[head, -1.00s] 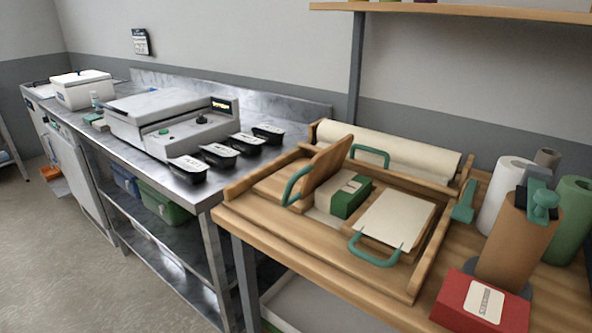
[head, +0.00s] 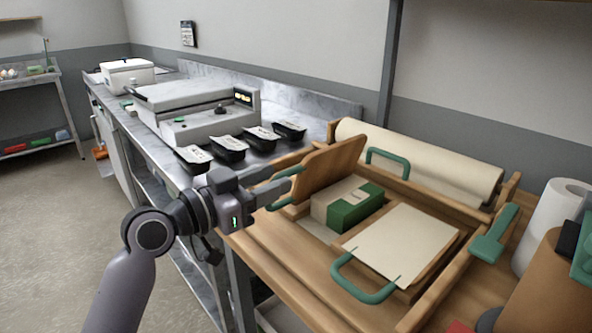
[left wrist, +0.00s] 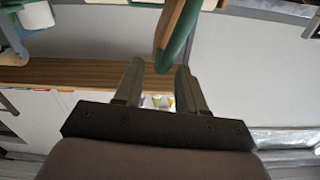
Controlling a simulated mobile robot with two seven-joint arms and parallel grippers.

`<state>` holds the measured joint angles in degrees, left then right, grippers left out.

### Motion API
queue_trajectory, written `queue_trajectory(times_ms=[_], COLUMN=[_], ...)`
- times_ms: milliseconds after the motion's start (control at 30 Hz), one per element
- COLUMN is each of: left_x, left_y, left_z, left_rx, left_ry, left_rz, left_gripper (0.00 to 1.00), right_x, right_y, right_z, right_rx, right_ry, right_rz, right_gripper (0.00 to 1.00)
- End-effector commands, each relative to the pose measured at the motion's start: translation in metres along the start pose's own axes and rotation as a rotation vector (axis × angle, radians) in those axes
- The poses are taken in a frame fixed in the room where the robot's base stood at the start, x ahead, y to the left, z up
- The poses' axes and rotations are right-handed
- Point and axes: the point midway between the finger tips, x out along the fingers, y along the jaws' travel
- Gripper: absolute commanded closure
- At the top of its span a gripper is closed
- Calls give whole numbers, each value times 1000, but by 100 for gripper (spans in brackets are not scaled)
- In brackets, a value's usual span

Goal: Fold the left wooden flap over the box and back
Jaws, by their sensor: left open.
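The left wooden flap (head: 328,168) stands raised and tilted at the left side of the wooden station. Its green handle (head: 279,204) faces left, and part of it is hidden behind my gripper. The box (head: 357,212), kraft with a green band, sits in the middle of the station, right of the flap. My left gripper (head: 290,178) is open at the flap's handle. In the left wrist view the flap's green handle (left wrist: 178,40) reaches down between the open fingers (left wrist: 160,72); contact cannot be told. My right gripper is not in view.
A back handle (head: 388,160) stands before a paper roll (head: 425,165). Several black trays (head: 228,149) sit on the steel counter at left. A green tool (head: 495,232) rests at the right rim.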

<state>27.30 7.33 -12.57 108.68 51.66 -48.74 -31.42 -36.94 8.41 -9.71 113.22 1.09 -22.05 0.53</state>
Motion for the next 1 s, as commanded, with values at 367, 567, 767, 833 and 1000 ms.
queue_trajectory(times_ms=[367,567,767,833,1000], left_x=[47,54,54,54,54], left_y=[0,0,0,0,0], left_z=[-1,0,0,0,0], left_rx=[-3,-1,0,-1,-1], left_ry=[1,0,0,0,0], left_rz=[-1,-2,-2,-2,-2], left_gripper=[60,60,60,76,100], right_x=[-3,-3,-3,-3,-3], right_y=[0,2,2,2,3], right_z=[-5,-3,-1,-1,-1], right_rx=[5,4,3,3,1], right_ry=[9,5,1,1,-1], right_rz=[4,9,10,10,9], right_gripper=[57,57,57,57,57])
